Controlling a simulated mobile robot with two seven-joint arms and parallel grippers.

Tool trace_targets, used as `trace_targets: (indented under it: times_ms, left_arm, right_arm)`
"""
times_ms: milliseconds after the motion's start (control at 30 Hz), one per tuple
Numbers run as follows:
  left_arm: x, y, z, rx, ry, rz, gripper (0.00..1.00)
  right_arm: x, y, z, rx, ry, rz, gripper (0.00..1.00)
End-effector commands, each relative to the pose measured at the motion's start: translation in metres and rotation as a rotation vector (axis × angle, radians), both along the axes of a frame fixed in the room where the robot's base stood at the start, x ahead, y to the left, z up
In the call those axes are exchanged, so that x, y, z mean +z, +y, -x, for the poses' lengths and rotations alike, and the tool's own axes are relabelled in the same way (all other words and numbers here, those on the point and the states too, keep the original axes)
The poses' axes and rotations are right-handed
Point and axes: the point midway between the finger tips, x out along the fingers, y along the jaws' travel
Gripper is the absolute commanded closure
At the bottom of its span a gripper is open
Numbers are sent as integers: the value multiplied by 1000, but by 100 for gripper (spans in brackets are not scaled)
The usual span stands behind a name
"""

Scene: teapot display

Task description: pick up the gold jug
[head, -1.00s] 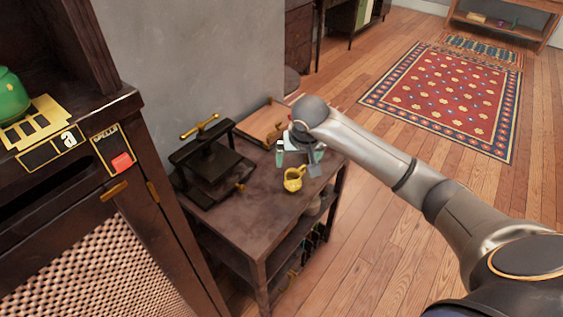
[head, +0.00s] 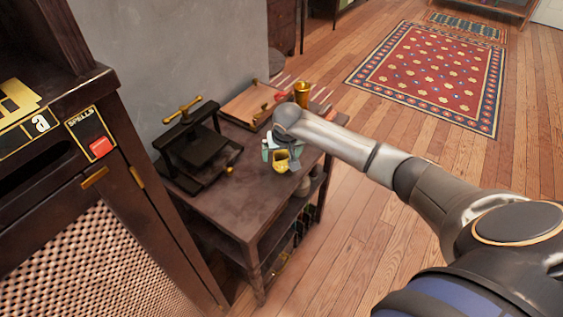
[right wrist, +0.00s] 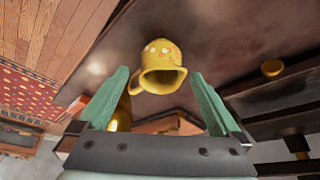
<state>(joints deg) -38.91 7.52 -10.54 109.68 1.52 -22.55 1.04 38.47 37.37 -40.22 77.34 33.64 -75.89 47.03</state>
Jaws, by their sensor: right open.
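The gold jug (head: 282,162), small and yellow with a wide mouth, stands near the right edge of the dark side table (head: 225,205). In the right wrist view the jug (right wrist: 160,68) appears just beyond and between the fingertips, its mouth facing the camera. My right gripper (right wrist: 165,92) has green fingers spread wide with nothing between them. In the head view the right gripper (head: 281,150) is right at the jug and partly covers it. I cannot tell whether it touches. My left gripper is not in view.
A tall gold vessel (head: 301,93) stands behind my right wrist. A black press (head: 195,150) and a wooden board (head: 252,103) sit on the table. A dark cabinet (head: 130,250) is at the left. Open floor lies to the right.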

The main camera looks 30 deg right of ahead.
Motion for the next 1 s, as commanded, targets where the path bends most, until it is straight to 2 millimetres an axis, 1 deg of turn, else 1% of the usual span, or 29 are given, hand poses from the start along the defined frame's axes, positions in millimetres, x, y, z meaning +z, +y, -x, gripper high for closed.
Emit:
trace_targets:
  times_ms: [33, 100, 333, 1000]
  left_arm:
    - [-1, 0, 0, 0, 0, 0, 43]
    - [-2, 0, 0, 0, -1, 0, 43]
    - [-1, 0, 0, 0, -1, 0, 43]
    - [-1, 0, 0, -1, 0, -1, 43]
  right_arm:
    - [-5, 0, -2, 1, 0, 0, 0]
    - [-8, -1, -3, 2, 0, 1, 0]
    - [-8, -1, -3, 2, -1, 1, 0]
    - [-7, -1, -3, 1, -1, 1, 75]
